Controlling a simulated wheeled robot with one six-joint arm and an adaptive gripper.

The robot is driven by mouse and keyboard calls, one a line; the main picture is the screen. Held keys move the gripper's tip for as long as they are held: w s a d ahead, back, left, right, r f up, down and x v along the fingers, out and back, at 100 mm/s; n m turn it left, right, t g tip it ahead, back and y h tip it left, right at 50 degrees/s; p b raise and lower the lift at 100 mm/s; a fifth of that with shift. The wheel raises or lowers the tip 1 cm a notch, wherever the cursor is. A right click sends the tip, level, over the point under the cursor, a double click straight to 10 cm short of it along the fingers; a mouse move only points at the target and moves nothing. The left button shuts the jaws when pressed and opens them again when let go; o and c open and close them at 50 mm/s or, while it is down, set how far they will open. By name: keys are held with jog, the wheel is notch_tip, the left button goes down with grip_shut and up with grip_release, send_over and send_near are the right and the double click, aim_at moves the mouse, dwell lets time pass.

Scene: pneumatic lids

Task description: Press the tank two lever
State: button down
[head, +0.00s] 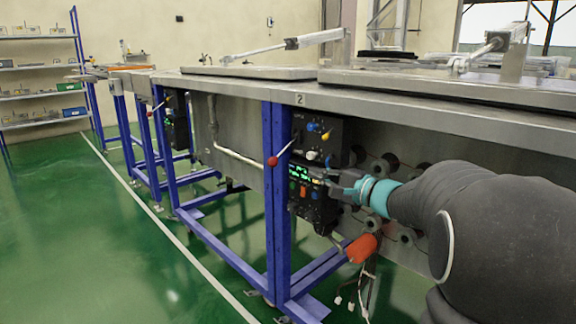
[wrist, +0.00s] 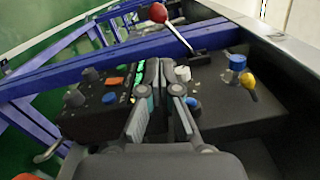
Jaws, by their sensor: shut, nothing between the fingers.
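The lever with a red ball knob (head: 272,161) stands out to the left of the black control box under the tank edge. The plate marked "2" (head: 300,99) is on the rim above it. In the wrist view the same red knob (wrist: 157,13) is at the top, with its thin rod running down right to a dark base. My gripper (head: 320,172) is shut and empty in front of the control panel with green displays, to the right of the lever and apart from it. In the wrist view my gripper's fingertips (wrist: 152,68) are together, below the knob.
The black control box (head: 318,140) carries blue and yellow knobs. A blue frame post (head: 277,200) stands beside the lever. Another red-knobbed lever (head: 150,113) is farther left. An orange part (head: 361,248) hangs below my arm. The green floor at left is clear.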

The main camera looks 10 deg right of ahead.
aim_at(285, 150)
jog(key=shift+a, duration=0.1)
dwell(0.3)
jog(key=x, duration=1)
jog(key=shift+p, duration=0.3)
jog(key=shift+s, duration=0.1)
